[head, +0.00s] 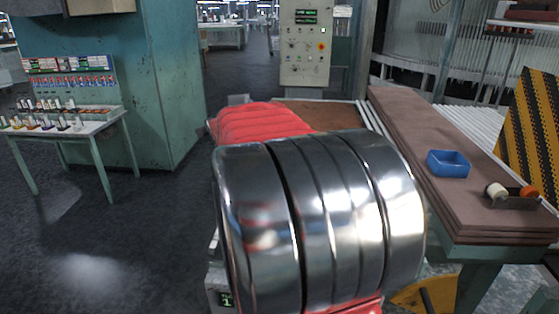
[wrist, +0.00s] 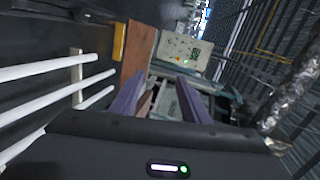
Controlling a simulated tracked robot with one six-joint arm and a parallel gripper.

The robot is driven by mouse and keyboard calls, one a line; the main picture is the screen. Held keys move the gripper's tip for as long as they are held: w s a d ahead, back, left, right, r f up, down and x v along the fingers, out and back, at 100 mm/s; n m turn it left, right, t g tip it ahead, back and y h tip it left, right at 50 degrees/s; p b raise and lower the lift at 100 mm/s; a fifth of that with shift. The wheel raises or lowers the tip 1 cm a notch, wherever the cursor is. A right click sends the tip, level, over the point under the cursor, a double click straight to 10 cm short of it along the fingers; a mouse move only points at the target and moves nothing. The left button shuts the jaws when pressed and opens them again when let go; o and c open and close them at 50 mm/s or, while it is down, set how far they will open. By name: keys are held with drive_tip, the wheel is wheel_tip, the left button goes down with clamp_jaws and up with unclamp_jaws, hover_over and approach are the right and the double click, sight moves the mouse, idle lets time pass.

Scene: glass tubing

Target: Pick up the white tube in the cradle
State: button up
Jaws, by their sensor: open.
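A short white tube (head: 496,190) lies in a small dark cradle (head: 512,203) on the brown-topped bench at the right of the head view. An orange-red piece (head: 527,192) sits beside it at the right end of the cradle. My gripper (wrist: 157,90) shows in the wrist view with its two purple fingers apart and nothing clear between them. In the head view it is not seen, and my red and chrome arm fills the middle. The white tube cannot be made out in the wrist view.
A blue tray (head: 448,164) stands on the bench (head: 410,133), left of the cradle. A striped barrier (head: 532,130) rises behind the bench. A control cabinet (head: 306,45) stands at the back. White bars (wrist: 50,68) lie at the left of the wrist view. A side table (head: 75,130) stands far left.

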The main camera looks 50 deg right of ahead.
drive_tip(key=s+d+f+m+g+h, duration=0.1)
drive_tip(key=s+d+f+m+g, duration=0.35)
drive_tip(key=s+d, duration=0.3)
drive_tip(key=s+d+f+m+g, duration=0.35)
drive_tip(key=s+d+m, duration=0.2)
drive_tip(key=d, duration=0.25)
drive_tip(key=s+d+f+m+g+y, duration=0.2)
drive_tip(key=s+f+m+g, duration=0.1)
drive_tip(key=s, duration=0.4)
drive_tip(key=s+d+f+m+g+y, duration=0.2)
drive_tip(key=s+f+m+g, duration=0.1)
drive_tip(key=s, duration=0.4)
wheel_tip(320, 180, down, 2)
drive_tip(key=shift+s+d+m+g, duration=0.15)
drive_tip(key=shift+s+m+g, duration=0.25)
drive_tip(key=shift+m, duration=0.1)
drive_tip(key=shift+d, duration=0.1)
drive_tip(key=x, duration=0.8)
drive_tip(key=shift+f, duration=0.15)
drive_tip(key=shift+s+d, duration=0.1)
